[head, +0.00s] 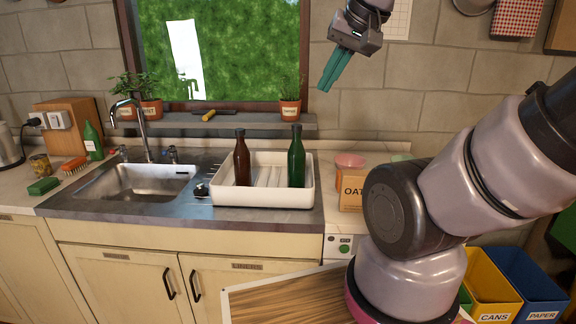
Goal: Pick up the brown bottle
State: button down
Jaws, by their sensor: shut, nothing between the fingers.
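The brown bottle (242,160) stands upright in the left part of a white dish tray (262,198) on the counter, right of the sink. A green bottle (297,158) stands upright in the same tray, to its right. My gripper (328,84) is high up in front of the wall, above and to the right of both bottles, well apart from them. Its teal fingers point down and are shut with nothing between them. The foot of the brown bottle is partly hidden by the tray's front wall.
A metal sink with a tap (146,130) lies left of the tray. Potted plants (290,108) and a yellow-handled tool (209,115) sit on the window ledge behind. An oats box (352,188) stands right of the tray. A wooden board (285,298) is in front of the cupboards.

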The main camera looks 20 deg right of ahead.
aim_at(241, 154)
jog(key=i+j, duration=0.15)
jog(key=j, duration=0.25)
jog(key=i+j, duration=0.1)
jog(key=j, duration=0.3)
jog(key=i+j+z, duration=0.1)
jog(key=j, duration=0.3)
jog(key=i+j, duration=0.2)
jog(key=j, duration=0.2)
